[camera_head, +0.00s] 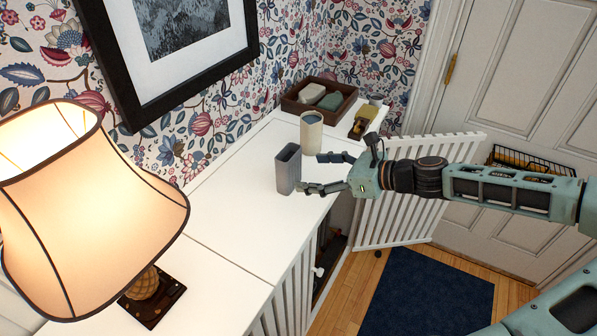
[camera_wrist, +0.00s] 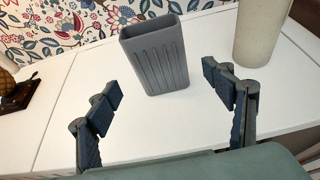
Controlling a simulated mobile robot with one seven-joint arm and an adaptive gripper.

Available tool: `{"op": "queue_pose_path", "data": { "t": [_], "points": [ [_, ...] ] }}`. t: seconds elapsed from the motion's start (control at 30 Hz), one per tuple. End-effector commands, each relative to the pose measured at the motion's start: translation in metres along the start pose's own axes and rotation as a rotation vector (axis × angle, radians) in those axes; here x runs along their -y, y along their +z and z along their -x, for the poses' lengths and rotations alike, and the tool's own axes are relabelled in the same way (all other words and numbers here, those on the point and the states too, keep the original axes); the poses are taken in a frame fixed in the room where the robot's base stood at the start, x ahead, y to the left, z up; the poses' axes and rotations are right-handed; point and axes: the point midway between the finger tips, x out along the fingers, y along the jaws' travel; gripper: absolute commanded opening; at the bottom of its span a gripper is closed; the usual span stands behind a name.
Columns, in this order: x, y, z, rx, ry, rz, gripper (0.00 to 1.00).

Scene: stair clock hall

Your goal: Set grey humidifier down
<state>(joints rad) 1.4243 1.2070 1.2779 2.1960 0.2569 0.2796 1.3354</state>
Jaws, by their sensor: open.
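The grey humidifier (camera_head: 288,169) is a ribbed, upright box with an open top. It stands on the white cabinet top (camera_head: 235,215) near the front edge. In the wrist view the humidifier (camera_wrist: 157,66) stands upright just beyond my fingertips. My gripper (camera_head: 317,173) is open and empty, reaching in from the right, with its fingers pointing at the humidifier. In the wrist view my gripper (camera_wrist: 160,92) has its two fingers spread wide, with a gap of bare cabinet top between them and the humidifier.
A cream cup (camera_head: 311,133) stands just behind and right of the humidifier. A brown tray (camera_head: 340,104) with rounded items and a small yellowish object (camera_head: 360,126) lie farther back. A lit lamp (camera_head: 90,210) stands at the left. A slatted cabinet door (camera_head: 400,215) hangs open below my arm.

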Motion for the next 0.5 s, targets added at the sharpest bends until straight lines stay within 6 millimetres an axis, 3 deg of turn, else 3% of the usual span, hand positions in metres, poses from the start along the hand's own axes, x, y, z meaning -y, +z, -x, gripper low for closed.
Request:
{"op": "queue_pose_path", "data": {
  "t": [0.2,0.5],
  "points": [
    [0.001,0.000,0.031,-0.001,-0.002,-0.001,0.75],
    [0.000,0.000,0.043,0.000,0.000,-0.001,0.75]
  ]
}}
